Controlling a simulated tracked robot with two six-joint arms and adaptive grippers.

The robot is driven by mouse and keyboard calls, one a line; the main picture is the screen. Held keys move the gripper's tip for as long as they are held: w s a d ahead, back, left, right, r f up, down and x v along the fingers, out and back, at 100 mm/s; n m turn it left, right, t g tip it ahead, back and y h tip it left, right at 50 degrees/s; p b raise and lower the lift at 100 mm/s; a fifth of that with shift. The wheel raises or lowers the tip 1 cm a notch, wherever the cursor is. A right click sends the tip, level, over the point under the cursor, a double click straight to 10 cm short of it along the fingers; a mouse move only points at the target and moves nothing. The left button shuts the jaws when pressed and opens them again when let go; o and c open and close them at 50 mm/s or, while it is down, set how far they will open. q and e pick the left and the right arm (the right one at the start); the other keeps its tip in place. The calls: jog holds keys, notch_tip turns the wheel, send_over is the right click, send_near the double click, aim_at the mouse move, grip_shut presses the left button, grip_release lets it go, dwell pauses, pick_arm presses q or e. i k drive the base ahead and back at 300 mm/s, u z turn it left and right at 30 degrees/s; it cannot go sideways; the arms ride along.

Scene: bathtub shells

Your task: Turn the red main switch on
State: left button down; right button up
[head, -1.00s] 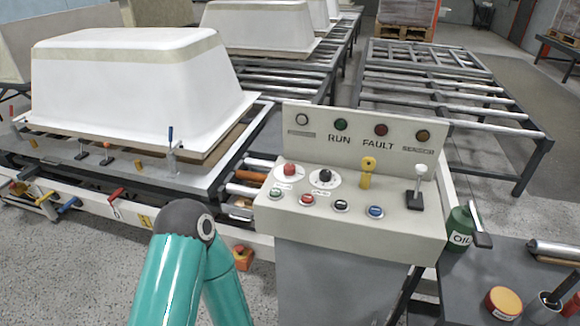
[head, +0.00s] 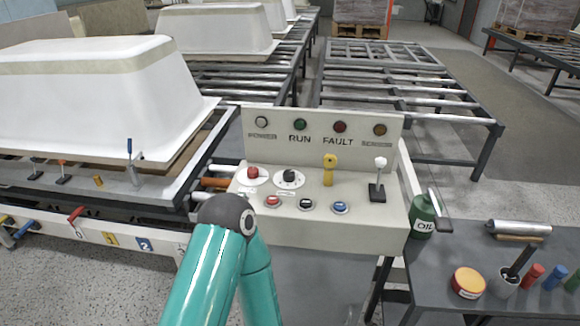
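The red main switch (head: 252,172) is a red knob on a white round plate at the left of the grey control panel (head: 372,224). A black knob (head: 289,176) on a marked dial sits to its right. The power lamp (head: 261,122) on the upright back plate looks pale and unlit. Which way the red knob points is too small to tell. A teal arm of mine stands in front of the panel's lower left corner, its elbow just below the red switch. Neither gripper shows in the head view.
The panel also carries a yellow key-like handle (head: 329,170), a white-topped lever (head: 378,178) and several push buttons. A green oil can (head: 423,216) stands right of it, near a side table (head: 445,275) with jars and tools. A white tub shell (head: 90,105) lies left.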

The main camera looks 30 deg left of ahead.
aim_at(253, 172)
jog(key=z, duration=0.2)
jog(key=k, duration=1.25)
jog(key=u, duration=0.95)
jog(key=i, duration=0.85)
jog(key=u, duration=0.15)
